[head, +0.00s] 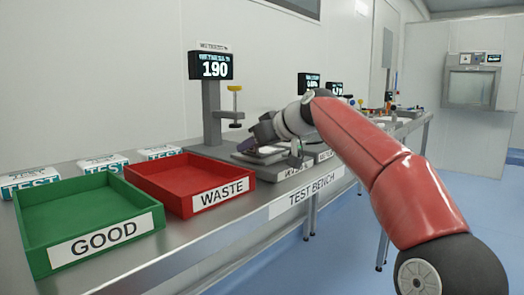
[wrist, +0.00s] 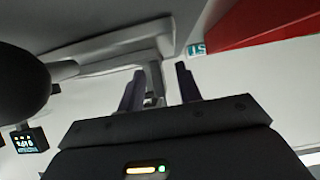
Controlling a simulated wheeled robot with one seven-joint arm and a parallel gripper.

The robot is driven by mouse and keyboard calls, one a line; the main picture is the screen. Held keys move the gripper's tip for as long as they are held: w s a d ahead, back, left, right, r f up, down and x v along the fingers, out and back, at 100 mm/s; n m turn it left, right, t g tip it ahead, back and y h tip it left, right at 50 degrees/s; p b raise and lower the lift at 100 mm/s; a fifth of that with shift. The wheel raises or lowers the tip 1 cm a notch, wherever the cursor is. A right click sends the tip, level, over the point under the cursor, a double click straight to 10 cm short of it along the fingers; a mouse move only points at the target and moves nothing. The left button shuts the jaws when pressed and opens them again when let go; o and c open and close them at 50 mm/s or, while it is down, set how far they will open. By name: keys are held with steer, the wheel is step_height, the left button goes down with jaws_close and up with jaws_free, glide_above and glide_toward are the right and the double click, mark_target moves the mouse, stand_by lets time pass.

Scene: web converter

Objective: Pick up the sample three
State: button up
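Three white packs labelled TEST lie on the bench behind the trays in the head view: one at the left (head: 30,180), one in the middle (head: 104,164) and one at the right (head: 158,153). No number shows on them, so I cannot tell which is sample three. A small white item (head: 270,150) lies on the test station under my gripper (head: 256,143). My gripper is beside the station's post. In the wrist view, its two dark fingers (wrist: 158,88) stand apart, with grey station parts seen between them and nothing clearly held.
The green GOOD tray (head: 46,228) and red WASTE tray (head: 150,190) are empty, at the bench's front left. The test station's display (head: 210,67) reads 190; a yellow-topped clamp (head: 235,90) stands beside it. Bare bench (head: 200,232) runs along the front edge.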

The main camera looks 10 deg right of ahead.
jaws_close()
steer(key=shift+r, duration=0.15)
